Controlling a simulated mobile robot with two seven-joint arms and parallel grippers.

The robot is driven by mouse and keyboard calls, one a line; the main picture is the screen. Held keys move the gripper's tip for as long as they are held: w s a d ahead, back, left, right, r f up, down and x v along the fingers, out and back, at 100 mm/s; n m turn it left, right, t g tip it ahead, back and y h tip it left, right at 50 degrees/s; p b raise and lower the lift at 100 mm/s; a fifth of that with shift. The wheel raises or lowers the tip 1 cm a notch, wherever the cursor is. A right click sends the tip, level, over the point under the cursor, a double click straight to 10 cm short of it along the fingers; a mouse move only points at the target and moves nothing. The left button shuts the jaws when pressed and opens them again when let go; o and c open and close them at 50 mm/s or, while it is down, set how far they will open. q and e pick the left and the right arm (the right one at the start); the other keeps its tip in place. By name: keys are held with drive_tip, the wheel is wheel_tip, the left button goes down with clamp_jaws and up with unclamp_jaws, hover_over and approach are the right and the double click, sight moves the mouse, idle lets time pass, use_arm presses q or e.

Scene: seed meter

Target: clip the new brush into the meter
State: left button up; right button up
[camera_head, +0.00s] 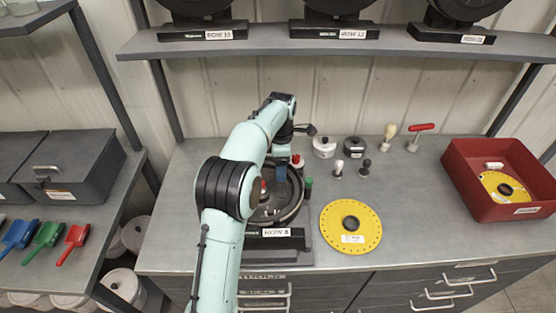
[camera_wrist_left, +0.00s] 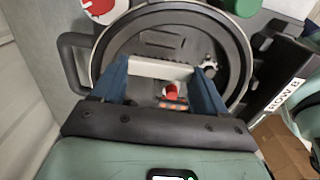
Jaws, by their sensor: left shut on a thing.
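The black round seed meter (camera_head: 262,214), with its open bowl facing up, sits on the bench behind a label that seems to read ROW 8. It also shows in the left wrist view (camera_wrist_left: 240,62). My left gripper (camera_head: 281,177) is over the bowl, with blue fingers. In the left wrist view my left gripper (camera_wrist_left: 160,72) is shut on a pale bar (camera_wrist_left: 160,68), which looks like the brush, held across between the fingers. Whether the bar touches the meter floor cannot be told. A red knob (camera_wrist_left: 172,89) and a small toothed wheel (camera_wrist_left: 208,60) show inside the bowl.
A yellow disc (camera_head: 335,240) lies right of the meter. A red bin (camera_head: 468,178) holds another yellow disc. A green cylinder (camera_head: 308,186) and a red-and-white round piece (camera_head: 297,161) stand close to the meter. White (camera_head: 324,150) and black (camera_head: 354,150) round parts stand behind. A shelf (camera_head: 270,45) hangs above.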

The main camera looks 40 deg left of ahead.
use_arm(q)
drive_tip(key=shift+s+d+f+b, duration=0.15)
drive_tip(key=shift+f+b, duration=0.2)
drive_tip(key=shift+f, duration=0.5)
wheel_tip(320, 180, down, 2)
drive_tip(key=shift+f+b, duration=0.25)
drive_tip(key=shift+b, duration=0.4)
drive_tip(key=shift+f, duration=1)
use_arm(e)
drive_tip(key=s+f, duration=0.3)
drive_tip(key=shift+s+d+f, duration=0.1)
drive_tip(key=shift+s+f, duration=0.1)
drive_tip(key=shift+s, duration=0.1)
use_arm(q)
drive_tip(key=shift+r, duration=0.1)
use_arm(e)
drive_tip(key=shift+w+r, duration=0.15)
drive_tip(key=shift+r, duration=0.1)
drive_tip(key=shift+w+r, duration=0.15)
drive_tip(key=shift+w, duration=0.05)
use_arm(q)
drive_tip(key=shift+f, duration=0.85)
